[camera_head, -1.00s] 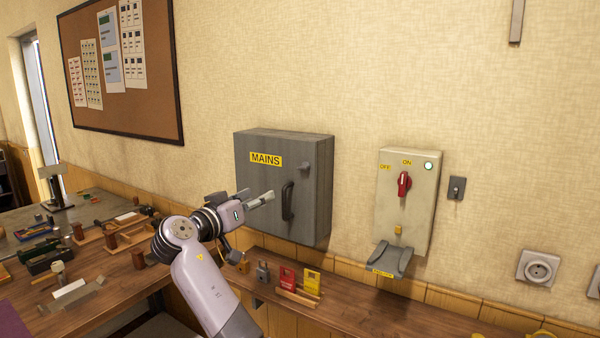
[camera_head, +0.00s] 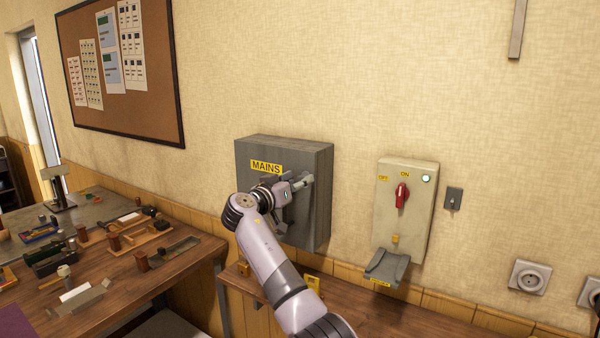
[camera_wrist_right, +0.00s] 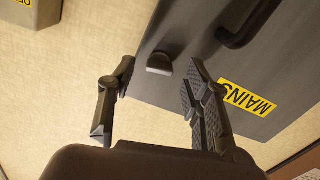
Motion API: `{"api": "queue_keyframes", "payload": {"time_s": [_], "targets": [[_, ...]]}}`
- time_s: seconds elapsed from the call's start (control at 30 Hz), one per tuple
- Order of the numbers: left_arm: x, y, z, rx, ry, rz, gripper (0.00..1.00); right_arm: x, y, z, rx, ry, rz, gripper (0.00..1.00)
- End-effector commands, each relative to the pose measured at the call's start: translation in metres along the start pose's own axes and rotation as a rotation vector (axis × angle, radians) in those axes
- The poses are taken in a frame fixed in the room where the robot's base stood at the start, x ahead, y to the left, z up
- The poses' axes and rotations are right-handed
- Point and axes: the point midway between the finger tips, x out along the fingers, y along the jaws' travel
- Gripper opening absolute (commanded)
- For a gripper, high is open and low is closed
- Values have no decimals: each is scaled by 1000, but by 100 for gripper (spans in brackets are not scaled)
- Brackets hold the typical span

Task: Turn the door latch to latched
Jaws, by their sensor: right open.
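The grey MAINS cabinet (camera_head: 318,205) is on the wall with its door closed. My right gripper (camera_head: 296,182) is in front of the door's upper right part and hides the latch and most of the handle in the head view. In the right wrist view the small dark latch knob (camera_wrist_right: 159,64) sits near the door edge. My open right gripper (camera_wrist_right: 161,78) has one finger to each side of the knob in that picture; I cannot tell whether either touches it. The curved door handle (camera_wrist_right: 248,28) is to the right. My left gripper is not in view.
A beige switch box (camera_head: 407,215) with a red rotary switch (camera_head: 402,195) is on the wall to the right. Below runs a wooden shelf (camera_head: 385,312) with a yellow tag (camera_head: 312,283). A cluttered workbench (camera_head: 195,255) stands at left.

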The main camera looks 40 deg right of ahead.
Motion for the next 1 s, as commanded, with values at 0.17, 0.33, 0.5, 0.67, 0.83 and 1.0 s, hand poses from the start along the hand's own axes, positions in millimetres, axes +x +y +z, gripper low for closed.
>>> {"api": "queue_keyframes", "payload": {"time_s": [0.17,0.33,0.5,0.67,0.83,1.0], "targets": [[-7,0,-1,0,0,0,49,16,0,0,-2,-1,1,45],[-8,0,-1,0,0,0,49,19,0,0,0,-1,0,45],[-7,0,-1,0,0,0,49,19,0,1,0,0,0,44],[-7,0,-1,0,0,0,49,19,0,1,-1,0,0,34],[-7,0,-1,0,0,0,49,19,0,1,-1,0,-1,22],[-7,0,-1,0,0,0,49,18,0,1,-1,0,-1,11]]}}
